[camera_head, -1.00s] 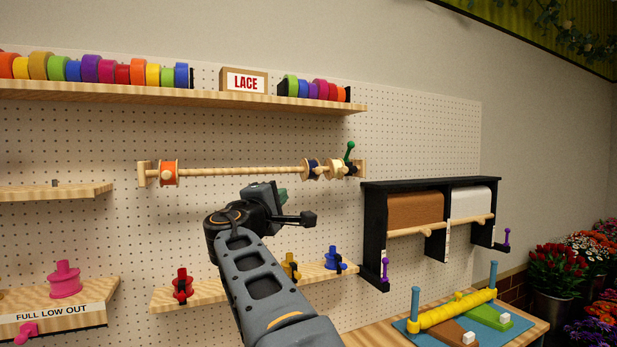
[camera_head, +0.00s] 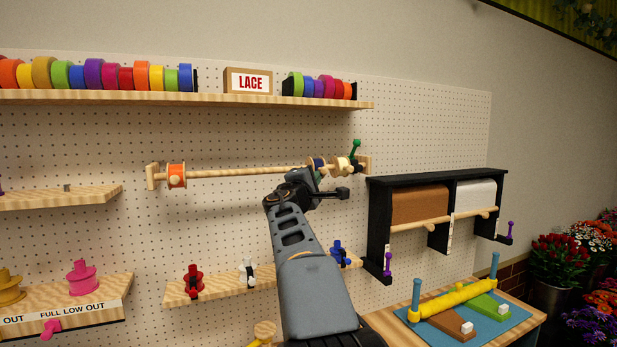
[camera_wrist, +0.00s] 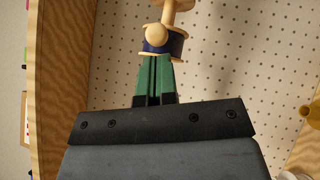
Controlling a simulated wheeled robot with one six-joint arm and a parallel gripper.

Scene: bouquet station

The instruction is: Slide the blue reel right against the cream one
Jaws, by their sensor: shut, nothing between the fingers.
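The blue reel (camera_head: 317,163) sits on a wooden rod (camera_head: 245,172) near its right end, partly hidden by my gripper. The cream reel (camera_head: 342,164) is on the same rod just to its right; a small gap seems to lie between them. My gripper (camera_head: 318,174) is shut and empty, its tips at the blue reel from below. In the wrist view, the green fingers (camera_wrist: 153,60) end just under a round wooden knob in front of the blue reel (camera_wrist: 176,43). I cannot tell whether they touch it.
An orange reel (camera_head: 176,175) is at the rod's left end. A green-knobbed clip (camera_head: 355,150) stands by the right end bracket. A ribbon shelf (camera_head: 200,98) runs above, a small-spool shelf (camera_head: 215,288) below. A black paper-roll rack (camera_head: 377,235) stands at right.

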